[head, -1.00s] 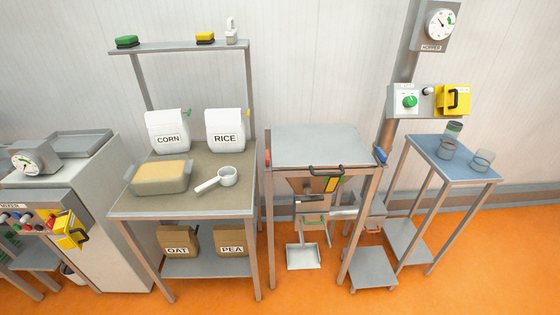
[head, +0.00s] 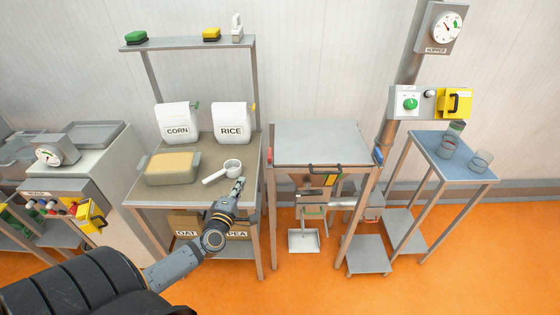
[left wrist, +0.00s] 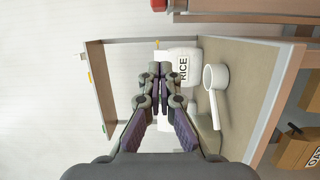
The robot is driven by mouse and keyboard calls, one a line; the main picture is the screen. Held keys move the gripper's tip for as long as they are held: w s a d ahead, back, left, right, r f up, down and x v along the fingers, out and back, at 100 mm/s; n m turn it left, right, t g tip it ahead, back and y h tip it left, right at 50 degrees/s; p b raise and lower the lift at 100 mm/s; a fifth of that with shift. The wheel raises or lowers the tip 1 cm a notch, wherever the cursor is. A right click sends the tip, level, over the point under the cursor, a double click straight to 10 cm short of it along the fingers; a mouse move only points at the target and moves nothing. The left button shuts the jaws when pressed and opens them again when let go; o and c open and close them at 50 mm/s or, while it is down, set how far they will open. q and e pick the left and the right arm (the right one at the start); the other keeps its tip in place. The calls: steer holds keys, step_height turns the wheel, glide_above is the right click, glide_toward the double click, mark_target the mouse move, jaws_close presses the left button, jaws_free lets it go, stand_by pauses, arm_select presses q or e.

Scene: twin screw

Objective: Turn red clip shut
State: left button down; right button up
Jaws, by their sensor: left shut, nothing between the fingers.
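The red clip (head: 270,158) is a small red piece at the left front side of the grey-lidded hopper (head: 320,143). A red piece (left wrist: 159,5) also shows at the top edge of the left wrist view. The clip is too small to tell its turn. My left gripper (head: 239,183) is shut and empty, over the right front part of the table, left of the clip and apart from it. In the left wrist view its fingers (left wrist: 161,72) are together in front of the RICE bag. My right gripper is in neither view.
The table (head: 150,194) holds the CORN bag (head: 177,122), the RICE bag (head: 231,121), a tan-filled tub (head: 172,168) and a white scoop (head: 231,166) close to my gripper. A blue clip (head: 378,156) sits on the hopper's right. A narrow gap separates table and hopper.

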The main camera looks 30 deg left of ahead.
mark_target(270, 158)
arm_select(q)
steer(key=shift+r, duration=0.1)
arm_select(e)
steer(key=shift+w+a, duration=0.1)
arm_select(q)
steer(key=w, duration=1.1)
steer(key=shift+w+d, duration=0.25)
steer(key=shift+w, duration=0.1)
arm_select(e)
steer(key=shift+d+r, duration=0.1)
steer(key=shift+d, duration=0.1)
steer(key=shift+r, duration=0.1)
arm_select(q)
steer(key=shift+d+n+y+p, duration=0.2)
steer(key=shift+n+y+p, duration=0.2)
steer(key=shift+y, duration=0.2)
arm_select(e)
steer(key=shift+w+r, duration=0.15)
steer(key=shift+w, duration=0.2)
